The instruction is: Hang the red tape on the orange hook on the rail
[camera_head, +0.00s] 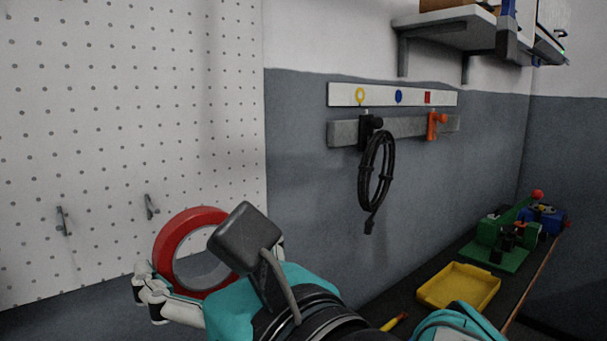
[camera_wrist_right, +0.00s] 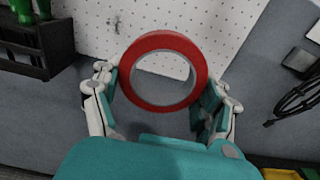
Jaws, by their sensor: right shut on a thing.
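The red tape (camera_head: 165,246) is a ring held in my right gripper (camera_head: 208,270), low and left of centre in the head view. In the right wrist view the tape (camera_wrist_right: 160,107) stands up between the two fingers (camera_wrist_right: 160,88) of the right gripper, which are shut on its sides. The orange hook (camera_head: 433,124) is on the right part of the grey rail (camera_head: 345,133) and is bare. The tape is well to the left of the hook and below it in the picture.
A black hook (camera_head: 368,128) on the rail holds a coiled black cable (camera_head: 364,180). A label strip (camera_head: 378,91) is above the rail. A white pegboard (camera_head: 100,120) with small pegs is at left. A yellow tray (camera_head: 458,287) and green parts (camera_head: 500,250) lie on the bench. A shelf (camera_head: 450,27) is above.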

